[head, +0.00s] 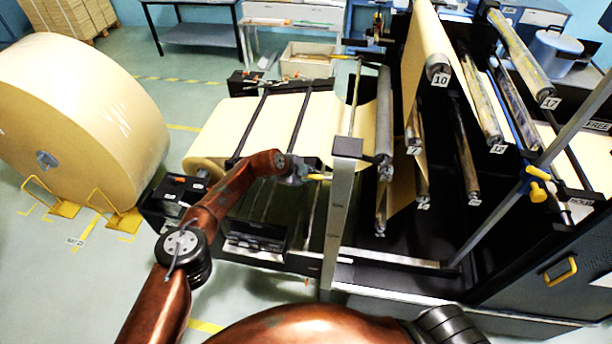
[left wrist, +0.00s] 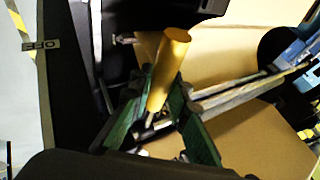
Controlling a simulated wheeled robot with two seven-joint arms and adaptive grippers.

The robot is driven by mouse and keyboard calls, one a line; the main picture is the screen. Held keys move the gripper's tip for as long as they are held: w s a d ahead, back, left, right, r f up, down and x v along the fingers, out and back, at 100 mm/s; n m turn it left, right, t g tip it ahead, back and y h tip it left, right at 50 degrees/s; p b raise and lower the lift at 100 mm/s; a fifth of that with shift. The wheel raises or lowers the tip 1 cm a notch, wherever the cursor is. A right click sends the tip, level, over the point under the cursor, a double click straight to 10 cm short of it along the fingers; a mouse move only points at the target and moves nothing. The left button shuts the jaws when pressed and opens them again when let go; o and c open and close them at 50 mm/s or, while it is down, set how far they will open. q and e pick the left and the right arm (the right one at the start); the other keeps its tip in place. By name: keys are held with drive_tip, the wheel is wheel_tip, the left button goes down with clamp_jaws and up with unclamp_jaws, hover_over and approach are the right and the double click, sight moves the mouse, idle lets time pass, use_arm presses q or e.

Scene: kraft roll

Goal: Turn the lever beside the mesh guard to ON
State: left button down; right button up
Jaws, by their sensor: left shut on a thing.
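A yellow lever handle (head: 319,177) sticks out beside the upright metal post (head: 341,205) at the front of the roll machine. My left gripper (head: 303,173) reaches it from the left. In the left wrist view the handle (left wrist: 165,68) stands tilted between the green-padded fingers (left wrist: 158,115), which are shut on it. The lever's pivot and any ON mark are hidden or too small to read. I cannot clearly make out the mesh guard. My right gripper is not in view.
A large kraft roll (head: 80,125) stands at left on yellow chocks. Kraft web (head: 265,125) runs into the machine. Numbered rollers (head: 515,55) fill the right side. Another yellow handle (head: 537,180) sits on a slanted bar at right. The floor at lower left is open.

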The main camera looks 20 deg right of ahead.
use_arm(q)
drive_tip(key=shift+d+r+p, duration=0.15)
drive_tip(key=shift+r+p, duration=0.3)
drive_tip(key=shift+r, duration=0.05)
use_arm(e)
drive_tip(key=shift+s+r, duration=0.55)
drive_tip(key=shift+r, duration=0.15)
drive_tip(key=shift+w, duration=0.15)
use_arm(q)
drive_tip(key=c, duration=1.8)
unclamp_jaws()
drive_tip(key=shift+f, duration=0.1)
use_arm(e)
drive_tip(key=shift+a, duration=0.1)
use_arm(q)
drive_tip(key=shift+a, duration=0.25)
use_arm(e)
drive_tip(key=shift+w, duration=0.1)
use_arm(q)
drive_tip(key=v, duration=1.2)
drive_tip(key=shift+s+d, duration=0.2)
drive_tip(key=shift+d, duration=0.1)
